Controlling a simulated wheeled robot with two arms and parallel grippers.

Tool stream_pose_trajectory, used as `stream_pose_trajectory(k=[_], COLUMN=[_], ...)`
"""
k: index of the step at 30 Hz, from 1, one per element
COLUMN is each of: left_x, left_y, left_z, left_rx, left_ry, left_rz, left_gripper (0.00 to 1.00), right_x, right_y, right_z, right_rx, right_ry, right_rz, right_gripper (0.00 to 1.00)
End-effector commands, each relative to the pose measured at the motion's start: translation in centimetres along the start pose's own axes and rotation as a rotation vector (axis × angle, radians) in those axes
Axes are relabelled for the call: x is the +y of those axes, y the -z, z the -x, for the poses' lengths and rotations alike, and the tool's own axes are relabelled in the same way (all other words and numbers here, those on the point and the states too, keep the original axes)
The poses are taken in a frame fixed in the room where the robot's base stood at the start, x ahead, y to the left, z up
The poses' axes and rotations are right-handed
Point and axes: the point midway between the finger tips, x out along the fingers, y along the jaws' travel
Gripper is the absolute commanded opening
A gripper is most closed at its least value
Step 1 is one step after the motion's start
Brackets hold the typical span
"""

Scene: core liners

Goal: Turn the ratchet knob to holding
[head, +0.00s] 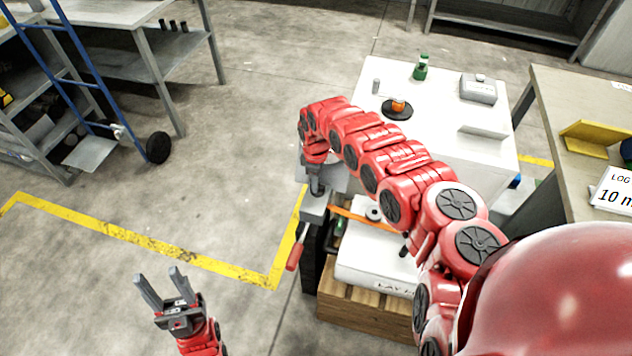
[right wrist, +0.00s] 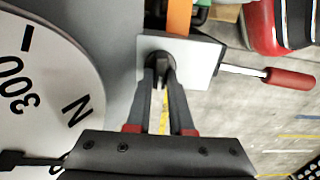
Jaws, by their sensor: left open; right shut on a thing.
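The ratchet knob (right wrist: 160,66) is a small dark round piece on a light metal plate (right wrist: 203,62) in the right wrist view. My right gripper (right wrist: 161,80) is shut on it, with a fingertip at each side. In the head view my right gripper (head: 316,186) reaches down over the grey metal block, and the knob is hidden there. A lever with a red handle (right wrist: 289,78) sticks out from the plate; the handle (head: 294,256) hangs tilted in the head view. No knob marking can be read. My left gripper (head: 160,277) is open and empty above the floor.
A dial (right wrist: 40,85) marked 300 and N is beside the plate. A white case (head: 375,262) sits on a wooden crate (head: 365,312). A white table (head: 440,125) holds a green bottle (head: 421,67) and a grey box (head: 478,88).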

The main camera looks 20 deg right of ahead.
Motion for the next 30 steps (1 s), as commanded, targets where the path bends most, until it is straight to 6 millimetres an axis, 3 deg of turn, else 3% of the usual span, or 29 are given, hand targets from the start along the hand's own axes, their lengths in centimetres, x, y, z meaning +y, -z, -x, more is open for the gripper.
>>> stream_pose_trajectory(k=[2,3,7,20,23,30], left_x=[0.0,0.0,0.0,0.0,0.0,0.0], left_y=[0.0,0.0,0.0,0.0,0.0,0.0], left_z=[0.0,0.0,0.0,-0.1,-0.1,-0.2], left_rx=[0.000,0.000,0.000,0.000,0.000,0.000], left_ry=[0.000,0.000,0.000,0.000,0.000,0.000], left_rz=[0.000,0.000,0.000,0.000,0.000,0.000], left_gripper=[0.50,0.50,0.50,0.50,0.50,0.50], right_x=[0.1,0.1,0.0,0.1,0.1,0.3], right_y=[0.0,0.0,0.0,0.1,-0.1,-0.2], right_z=[0.0,0.0,0.0,0.9,2.2,7.7], right_rx=[0.000,0.000,0.000,0.000,-0.002,-0.002], right_ry=[-0.001,-0.001,-0.001,-0.002,-0.001,-0.006], right_rz=[0.001,0.001,0.000,0.001,-0.001,-0.002], right_gripper=[0.00,0.25,0.49,0.50,0.50,0.50])
